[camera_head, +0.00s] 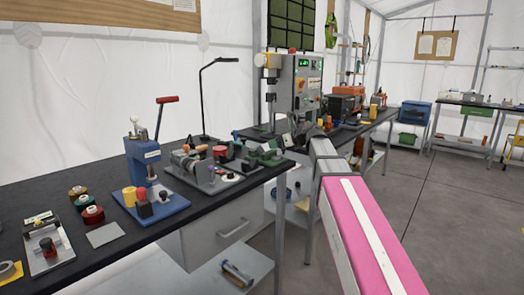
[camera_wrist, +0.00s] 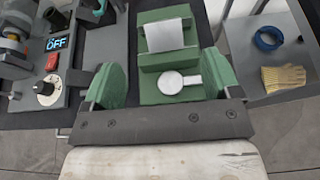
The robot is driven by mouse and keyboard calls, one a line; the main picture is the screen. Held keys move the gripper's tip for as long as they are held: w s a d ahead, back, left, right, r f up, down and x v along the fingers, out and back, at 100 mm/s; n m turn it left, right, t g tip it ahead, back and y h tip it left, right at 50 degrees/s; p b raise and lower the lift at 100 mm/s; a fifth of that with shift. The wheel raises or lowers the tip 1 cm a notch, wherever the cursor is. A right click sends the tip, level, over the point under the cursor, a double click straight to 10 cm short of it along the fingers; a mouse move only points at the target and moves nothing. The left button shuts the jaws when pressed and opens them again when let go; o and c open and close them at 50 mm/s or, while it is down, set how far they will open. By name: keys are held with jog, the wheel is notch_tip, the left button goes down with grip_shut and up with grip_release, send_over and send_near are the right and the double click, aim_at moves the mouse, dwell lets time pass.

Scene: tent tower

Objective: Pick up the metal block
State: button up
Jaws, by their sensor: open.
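A light grey metal block (camera_wrist: 167,36) sits in a green fixture (camera_wrist: 157,62) in the wrist view, toward the top of the picture. A pale round disc with a short tab (camera_wrist: 172,83) lies on the fixture's nearer part. My gripper (camera_wrist: 160,76) is open, with one green finger on each side of the fixture and nothing held between them. The metal block lies farther up the picture than the fingers. In the head view, my gripper (camera_head: 297,138) is small, above the right end of the dark bench near the green fixture (camera_head: 265,158); the block is not clear there.
A grey device with an OFF display (camera_wrist: 45,65) and red switch stands left of the fixture. Gloves (camera_wrist: 283,77) and a blue ring (camera_wrist: 268,39) lie on a lower shelf at right. A blue press (camera_head: 143,160) stands farther left on the bench (camera_head: 130,262). Floor is open at right.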

aim_at(266, 145)
jog(key=x, duration=1)
jog(key=shift+w+d+f, duration=0.15)
jog(key=shift+f, duration=0.15)
jog(key=c, duration=1.1)
jog(key=shift+c, duration=0.7)
jog(key=shift+r, duration=0.2)
